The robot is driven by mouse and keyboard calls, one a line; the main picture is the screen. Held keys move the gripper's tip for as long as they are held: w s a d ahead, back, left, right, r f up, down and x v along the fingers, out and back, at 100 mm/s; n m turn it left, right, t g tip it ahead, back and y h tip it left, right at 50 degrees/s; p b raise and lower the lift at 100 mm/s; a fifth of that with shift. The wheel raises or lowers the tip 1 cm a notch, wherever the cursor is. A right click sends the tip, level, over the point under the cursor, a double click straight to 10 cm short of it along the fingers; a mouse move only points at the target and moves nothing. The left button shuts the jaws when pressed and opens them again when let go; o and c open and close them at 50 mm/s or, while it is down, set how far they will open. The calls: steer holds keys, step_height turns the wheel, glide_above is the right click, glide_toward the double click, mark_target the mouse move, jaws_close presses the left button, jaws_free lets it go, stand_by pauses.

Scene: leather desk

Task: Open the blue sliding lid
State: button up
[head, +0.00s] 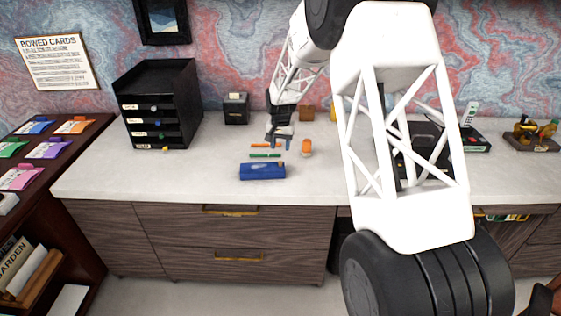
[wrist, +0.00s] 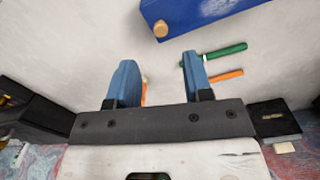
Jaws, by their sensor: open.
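A blue box (head: 262,171) lies on the desk near its front edge. Its blue top shows in the wrist view (wrist: 195,12), cut off by the upper edge, with a small round tan knob (wrist: 160,29) at its near corner. I cannot tell where the lid meets the body or whether it has slid. My gripper (head: 279,143) is behind the box in the head view. In the wrist view its two blue fingers (wrist: 159,64) are apart with nothing between them, and the knob is beyond the fingertips, not touching them.
A green stick (wrist: 226,50) and an orange stick (wrist: 226,76) lie beside the right finger. An orange object (head: 306,147) stands right of the gripper. A black drawer unit (head: 158,104) is at the back left. The desktop (head: 200,180) left of the box is clear.

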mark_target(280, 162)
stand_by(0.4)
steer(key=shift+f, duration=3.9)
steer(key=shift+c, duration=0.4)
jaws_close()
